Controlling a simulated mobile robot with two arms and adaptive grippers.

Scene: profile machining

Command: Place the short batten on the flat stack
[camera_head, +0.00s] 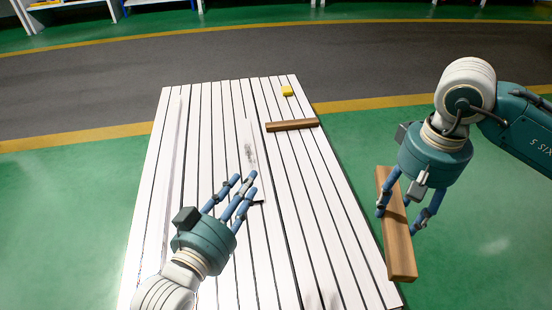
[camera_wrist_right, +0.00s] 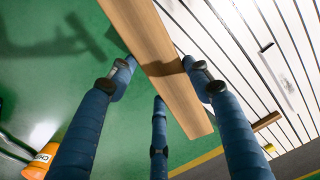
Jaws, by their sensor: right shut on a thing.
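A light brown wooden batten (camera_head: 400,240) is held by my right gripper (camera_head: 398,215) at the right edge of the slatted white table, its long side running front to back. In the right wrist view the batten (camera_wrist_right: 160,62) lies between the blue fingers (camera_wrist_right: 160,80). A darker brown wooden piece (camera_head: 292,125) lies crosswise on the table's far right part; it also shows in the right wrist view (camera_wrist_right: 266,121). I cannot tell whether it is a stack. My left gripper (camera_head: 245,188) has its fingers spread and empty over the middle of the table.
The white table (camera_head: 205,130) has long dark grooves and is mostly clear. A small yellow block (camera_head: 287,91) sits near its far right corner. Green floor lies on both sides. An orange object (camera_wrist_right: 40,162) stands on the floor in the right wrist view.

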